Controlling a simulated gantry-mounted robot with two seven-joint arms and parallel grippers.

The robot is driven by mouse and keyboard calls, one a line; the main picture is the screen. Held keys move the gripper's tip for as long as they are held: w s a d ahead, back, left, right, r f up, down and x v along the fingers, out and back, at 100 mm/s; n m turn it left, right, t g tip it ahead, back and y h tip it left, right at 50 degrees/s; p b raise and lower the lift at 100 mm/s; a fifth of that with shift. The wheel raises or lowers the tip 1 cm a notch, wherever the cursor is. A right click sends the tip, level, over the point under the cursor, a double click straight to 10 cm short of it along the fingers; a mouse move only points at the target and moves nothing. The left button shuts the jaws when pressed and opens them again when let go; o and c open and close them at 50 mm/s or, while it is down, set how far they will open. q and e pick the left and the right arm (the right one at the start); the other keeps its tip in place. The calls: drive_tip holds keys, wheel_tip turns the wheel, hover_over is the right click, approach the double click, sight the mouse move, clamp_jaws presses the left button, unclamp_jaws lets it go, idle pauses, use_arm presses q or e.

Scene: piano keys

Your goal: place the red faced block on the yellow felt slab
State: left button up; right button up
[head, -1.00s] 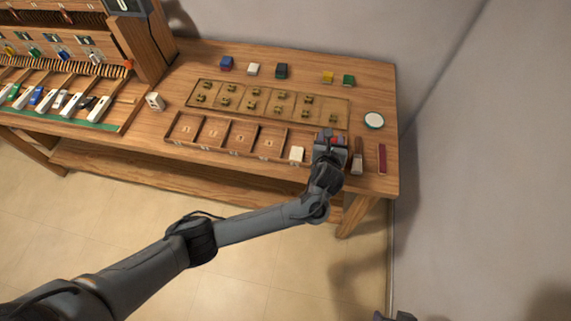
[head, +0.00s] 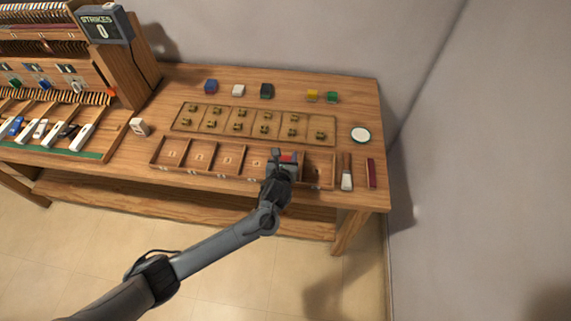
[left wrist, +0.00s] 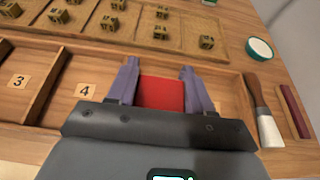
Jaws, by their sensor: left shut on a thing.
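My left gripper (head: 284,154) is shut on the red faced block (head: 287,158), over the right part of the wooden tray. In the left wrist view the block's red face (left wrist: 162,94) shows between the two fingers of the gripper (left wrist: 160,70). The block's other sides are mostly hidden by the gripper. A small yellow slab (head: 312,96) lies near the back right of the table, well apart from the gripper, beside a green one. My right gripper is not in view.
The compartment tray (head: 215,172) lies along the front of the table. Behind it is a board (head: 178,122) with several brass pieces. Blue (head: 211,87), white (head: 238,90), dark (head: 266,91) and green (head: 333,97) blocks line the back. A round dish (head: 360,135), brush (head: 347,172) and dark red strip (head: 371,173) are at right.

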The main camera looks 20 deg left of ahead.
use_arm(q)
wheel_tip(320, 180, down, 4)
drive_tip(key=shift+d+r+b, duration=0.1)
drive_tip(key=shift+b, duration=0.45)
drive_tip(key=shift+f, duration=0.2)
drive_tip(key=o, duration=1)
drive_tip(key=shift+r, duration=0.1)
